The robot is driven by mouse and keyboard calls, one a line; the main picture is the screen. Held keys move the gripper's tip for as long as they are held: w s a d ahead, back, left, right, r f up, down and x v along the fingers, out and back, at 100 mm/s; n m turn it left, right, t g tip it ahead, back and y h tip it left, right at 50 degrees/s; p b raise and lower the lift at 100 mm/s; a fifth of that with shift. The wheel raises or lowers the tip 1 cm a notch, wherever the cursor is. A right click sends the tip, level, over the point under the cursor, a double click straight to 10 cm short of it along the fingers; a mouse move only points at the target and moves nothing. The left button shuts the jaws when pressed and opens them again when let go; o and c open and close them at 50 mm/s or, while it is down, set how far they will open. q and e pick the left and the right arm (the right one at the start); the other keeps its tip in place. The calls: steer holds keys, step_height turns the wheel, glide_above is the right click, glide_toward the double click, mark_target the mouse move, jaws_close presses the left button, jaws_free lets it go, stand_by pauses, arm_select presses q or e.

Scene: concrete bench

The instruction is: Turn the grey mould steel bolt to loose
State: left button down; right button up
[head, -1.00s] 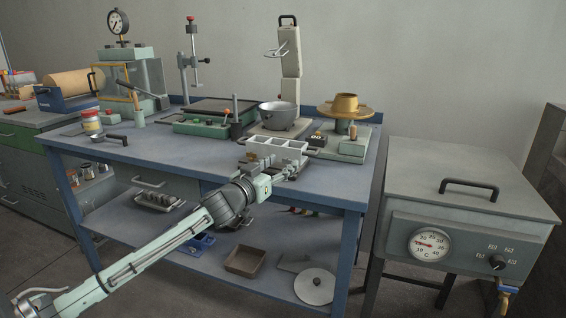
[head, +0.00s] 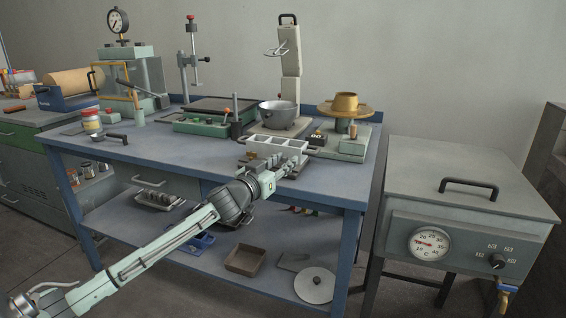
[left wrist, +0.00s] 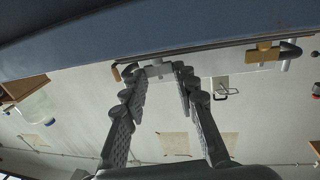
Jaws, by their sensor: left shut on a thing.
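The grey mould (head: 277,147), a block with open compartments, sits at the front edge of the bench. My left gripper (head: 294,164) is at its front right side, over the bench edge. In the left wrist view, the fingers (left wrist: 154,78) are closed in on a small grey steel bolt (left wrist: 159,71), which sits between the fingertips. The fingers hide much of the bolt in the head view, so its turn angle cannot be read. A brass bolt (left wrist: 264,54) with a grey end shows off to the right in the wrist view. My right gripper is not in view.
A metal bowl (head: 279,115) on a stand and a brass flow table (head: 345,104) stand behind the mould. A grey water bath (head: 470,180) stands right of the bench.

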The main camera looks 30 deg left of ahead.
arm_select(q)
steer(key=shift+d+y, duration=0.15)
steer(key=shift+y, duration=0.15)
steer(key=shift+n, duration=0.4)
steer(key=shift+d+n+y+p, duration=0.1)
steer(key=shift+n+y+p, duration=0.2)
steer(key=shift+y, duration=0.5)
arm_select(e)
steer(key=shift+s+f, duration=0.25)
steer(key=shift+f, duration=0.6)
arm_select(q)
steer(key=c, duration=1.4)
jaws_free()
steer(key=shift+o, duration=1.2)
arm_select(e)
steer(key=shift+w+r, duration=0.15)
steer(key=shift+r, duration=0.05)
